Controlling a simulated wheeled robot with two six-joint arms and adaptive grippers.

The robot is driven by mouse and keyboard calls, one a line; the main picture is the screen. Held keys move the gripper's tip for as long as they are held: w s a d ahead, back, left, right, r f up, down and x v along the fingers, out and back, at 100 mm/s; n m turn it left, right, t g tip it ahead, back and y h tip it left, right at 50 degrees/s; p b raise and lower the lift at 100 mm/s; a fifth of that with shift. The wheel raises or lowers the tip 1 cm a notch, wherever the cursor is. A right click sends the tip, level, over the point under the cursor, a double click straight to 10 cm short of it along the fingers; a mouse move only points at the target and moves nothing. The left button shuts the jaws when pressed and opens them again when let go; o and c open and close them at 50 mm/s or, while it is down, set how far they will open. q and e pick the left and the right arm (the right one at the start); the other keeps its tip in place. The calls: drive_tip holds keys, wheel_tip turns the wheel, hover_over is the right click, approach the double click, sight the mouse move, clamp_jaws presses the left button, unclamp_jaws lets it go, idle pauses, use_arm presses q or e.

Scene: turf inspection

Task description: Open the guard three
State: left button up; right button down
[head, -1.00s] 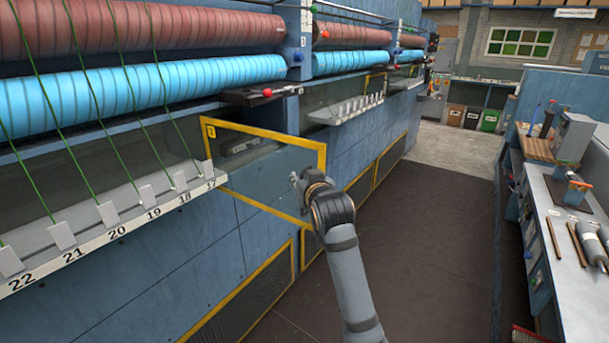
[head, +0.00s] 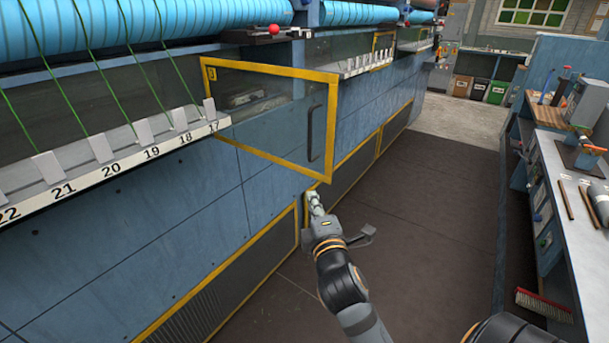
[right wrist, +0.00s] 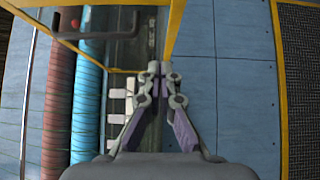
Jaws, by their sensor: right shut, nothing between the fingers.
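The guard (head: 268,124) is a clear panel in a yellow frame, with a small label at its top left that looks like a 3. It stands swung out at an angle from the blue machine front, its left edge at the machine. Its dark bar handle (head: 312,133) is near the right edge; the handle also shows in the right wrist view (right wrist: 98,35) at the upper left. My right gripper (head: 313,198) is shut and empty, just below the guard's lower right corner in the picture and apart from the handle. My left gripper is out of view.
A numbered rail (head: 110,168) with white tabs and green threads runs along the machine at left. Yellow-framed mesh panels (head: 240,270) sit low on the machine. A workbench (head: 565,190) with tools lines the right, a red brush (head: 543,305) near its foot. The dark floor between is clear.

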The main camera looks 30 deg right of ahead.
sight(313, 165)
drive_tip(key=d+x, duration=0.1)
drive_tip(key=x, duration=0.2)
drive_tip(key=p+x, duration=0.1)
drive_tip(key=x, duration=0.3)
drive_tip(key=s+d+x, duration=0.1)
drive_tip(key=x, duration=0.3)
drive_tip(key=shift+w+d+r, duration=0.15)
drive_tip(key=shift+w+d, duration=0.1)
drive_tip(key=shift+d, duration=0.15)
drive_tip(key=shift+w+d, duration=0.2)
drive_tip(key=shift+d, duration=0.25)
drive_tip(key=shift+w, duration=0.1)
